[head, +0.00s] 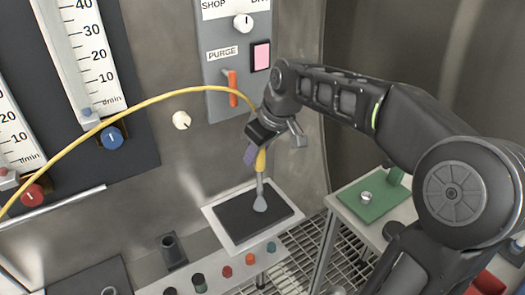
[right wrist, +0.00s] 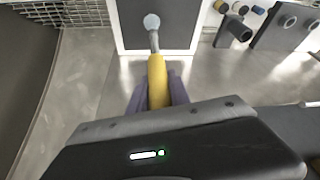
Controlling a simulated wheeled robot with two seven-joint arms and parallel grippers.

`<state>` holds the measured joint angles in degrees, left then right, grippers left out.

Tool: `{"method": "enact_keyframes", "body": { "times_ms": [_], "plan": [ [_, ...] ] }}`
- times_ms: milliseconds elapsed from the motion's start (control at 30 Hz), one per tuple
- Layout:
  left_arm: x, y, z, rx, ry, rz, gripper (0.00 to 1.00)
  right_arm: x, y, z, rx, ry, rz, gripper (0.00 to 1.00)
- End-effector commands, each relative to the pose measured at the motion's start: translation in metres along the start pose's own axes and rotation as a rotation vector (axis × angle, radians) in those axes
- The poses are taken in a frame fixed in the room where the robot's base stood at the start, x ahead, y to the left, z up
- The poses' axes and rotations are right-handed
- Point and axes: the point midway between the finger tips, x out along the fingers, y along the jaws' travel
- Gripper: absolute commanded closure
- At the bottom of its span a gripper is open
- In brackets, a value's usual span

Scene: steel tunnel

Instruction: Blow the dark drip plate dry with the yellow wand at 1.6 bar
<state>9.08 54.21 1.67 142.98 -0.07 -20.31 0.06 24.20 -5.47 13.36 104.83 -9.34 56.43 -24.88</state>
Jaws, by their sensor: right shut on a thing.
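The dark drip plate (head: 238,222) lies in a pale frame on the bench below the wall panel. It also shows at the top of the right wrist view (right wrist: 178,28). My right gripper (head: 257,155) is shut on the yellow wand (head: 261,161), which points down with its grey nozzle end (head: 260,205) over the plate. In the right wrist view the wand's yellow body (right wrist: 157,82) sits between the purple fingers. A yellow hose (head: 150,100) arcs from the left to the wand. I cannot tell whether the nozzle touches the plate. My left gripper is out of view.
A grey panel carries a PURGE label, an orange lever (head: 232,88), a pink square (head: 260,56) and a white knob (head: 243,23). Flow gauges with a blue knob (head: 112,138) and a red knob (head: 32,195) are left. Several coloured caps line the bench front. A green plate (head: 374,205) lies right.

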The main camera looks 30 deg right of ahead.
Motion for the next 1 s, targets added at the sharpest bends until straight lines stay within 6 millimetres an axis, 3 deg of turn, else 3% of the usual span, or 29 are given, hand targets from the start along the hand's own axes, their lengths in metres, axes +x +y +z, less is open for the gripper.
{"method": "enact_keyframes", "body": {
  "times_ms": [1000],
  "plan": [
    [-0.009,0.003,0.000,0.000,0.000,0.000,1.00,-0.030,-0.081,-0.014,-0.003,0.001,0.001,1.00]
  ]
}}
